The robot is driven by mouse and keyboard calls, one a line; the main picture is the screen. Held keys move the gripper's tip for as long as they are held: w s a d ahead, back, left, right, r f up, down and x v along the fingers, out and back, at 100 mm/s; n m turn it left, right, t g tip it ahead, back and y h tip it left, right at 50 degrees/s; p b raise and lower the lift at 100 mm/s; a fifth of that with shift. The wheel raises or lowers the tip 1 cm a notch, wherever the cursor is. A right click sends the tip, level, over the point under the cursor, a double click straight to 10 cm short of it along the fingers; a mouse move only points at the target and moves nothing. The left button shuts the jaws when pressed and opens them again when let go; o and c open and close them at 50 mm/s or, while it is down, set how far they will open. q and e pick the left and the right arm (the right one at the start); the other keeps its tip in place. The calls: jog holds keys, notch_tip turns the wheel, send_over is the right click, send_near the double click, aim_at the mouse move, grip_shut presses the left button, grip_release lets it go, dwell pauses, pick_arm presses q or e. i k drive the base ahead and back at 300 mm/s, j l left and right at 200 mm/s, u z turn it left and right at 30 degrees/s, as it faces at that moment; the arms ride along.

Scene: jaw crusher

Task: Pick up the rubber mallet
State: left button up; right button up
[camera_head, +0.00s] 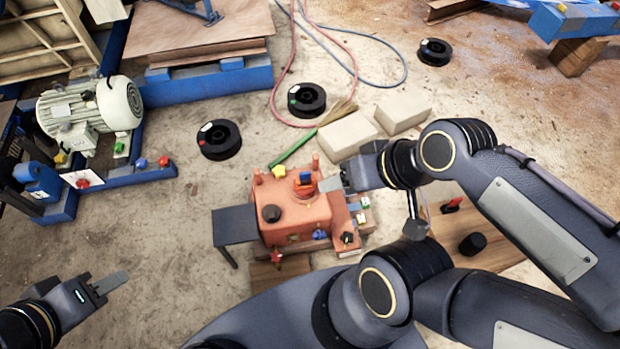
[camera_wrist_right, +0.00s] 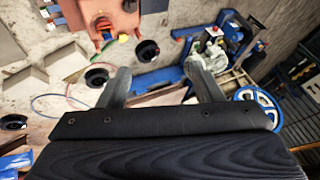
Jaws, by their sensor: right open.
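A black cylinder (camera_head: 472,244), probably the rubber mallet's head, is on a wooden board (camera_head: 492,222) at the right in the head view. No handle can be made out, so I cannot be sure. My right gripper (camera_head: 332,184) is over the right side of the orange jaw crusher (camera_head: 293,213), left of the cylinder and apart from it. In the right wrist view its two fingers (camera_wrist_right: 160,84) are spread with nothing between them. My left gripper (camera_head: 112,283) is at the lower left over bare floor. Its fingers overlap in view and hold nothing visible.
A red-and-black tool (camera_head: 452,205) lies by the cylinder. My right arm passes over and beside the board. Pale blocks (camera_head: 347,137), a green-handled brush (camera_head: 292,150), black spools (camera_head: 219,140) and hoses lie behind the crusher. A motor (camera_head: 92,112) stands at the left. Floor at lower left is clear.

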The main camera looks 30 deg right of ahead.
aim_at(474, 243)
jog(key=z, duration=2.8)
jog(key=i+l+z, duration=0.25)
jog(key=i+z, duration=0.65)
jog(key=i, duration=0.15)
